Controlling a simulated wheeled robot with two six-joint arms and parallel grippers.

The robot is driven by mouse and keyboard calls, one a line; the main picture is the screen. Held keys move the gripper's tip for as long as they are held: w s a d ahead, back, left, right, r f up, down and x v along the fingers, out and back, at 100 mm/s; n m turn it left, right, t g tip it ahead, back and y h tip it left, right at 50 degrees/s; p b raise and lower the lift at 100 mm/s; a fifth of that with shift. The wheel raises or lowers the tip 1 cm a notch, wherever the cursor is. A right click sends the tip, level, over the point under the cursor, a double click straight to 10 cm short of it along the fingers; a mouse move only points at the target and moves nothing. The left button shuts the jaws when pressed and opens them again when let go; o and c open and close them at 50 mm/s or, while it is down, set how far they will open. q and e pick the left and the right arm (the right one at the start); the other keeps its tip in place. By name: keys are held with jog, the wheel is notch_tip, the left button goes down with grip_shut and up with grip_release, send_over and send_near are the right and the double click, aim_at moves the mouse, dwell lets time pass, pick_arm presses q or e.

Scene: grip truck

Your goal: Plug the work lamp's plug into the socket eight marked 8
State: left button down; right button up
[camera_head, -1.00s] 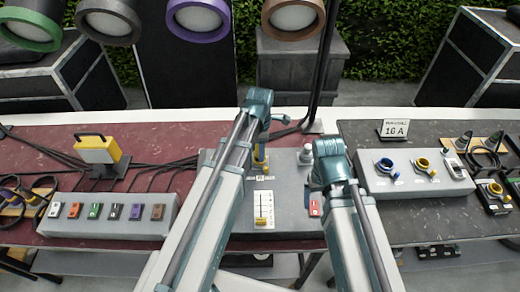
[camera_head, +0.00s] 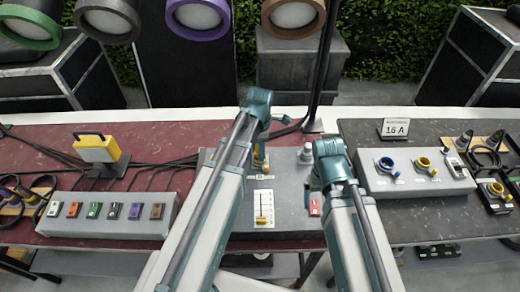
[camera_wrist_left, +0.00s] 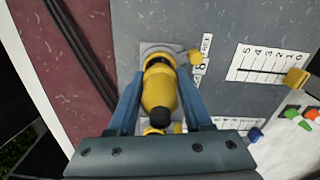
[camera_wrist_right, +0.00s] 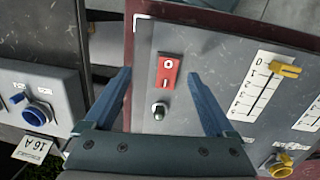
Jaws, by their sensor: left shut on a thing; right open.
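The yellow plug (camera_wrist_left: 160,90) is between the fingers of my left gripper (camera_wrist_left: 158,85), which is shut on it. Its front end meets a grey-flanged socket (camera_wrist_left: 150,48) with a yellow lid beside it; how deep it sits I cannot tell. In the head view the plug (camera_head: 260,157) shows below my left gripper (camera_head: 260,142) on the grey box. The yellow work lamp (camera_head: 97,150) stands at the left. My right gripper (camera_wrist_right: 165,88) is open and empty, over a red switch (camera_wrist_right: 169,71) and a grey knob.
A grey box (camera_head: 282,215) carries white slider scales. A box (camera_head: 410,185) with blue and yellow sockets stands at the right, near a 16 A sign (camera_head: 396,129). A strip of coloured switches (camera_head: 108,227) lies at the left. Black cables (camera_head: 150,165) cross the red table.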

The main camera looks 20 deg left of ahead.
pick_arm(q)
jog(key=shift+f+b, duration=0.55)
jog(key=shift+f, duration=0.1)
pick_arm(e)
jog(key=shift+f, duration=0.65)
pick_arm(q)
grip_release()
jog(key=shift+r, duration=0.15)
pick_arm(e)
jog(key=shift+w+r, duration=0.1)
jog(key=shift+r, duration=0.1)
pick_arm(q)
jog(key=shift+r+p, duration=0.45)
jog(key=shift+p, duration=0.2)
pick_arm(e)
jog(key=shift+r, duration=0.45)
pick_arm(q)
jog(key=shift+s+d+r+p, duration=0.1)
jog(key=shift+r+p, duration=0.3)
jog(key=shift+r, duration=0.05)
pick_arm(e)
jog(key=shift+r, duration=0.4)
pick_arm(q)
jog(key=shift+r+p, duration=1.55)
pick_arm(e)
jog(key=shift+r, duration=1.55)
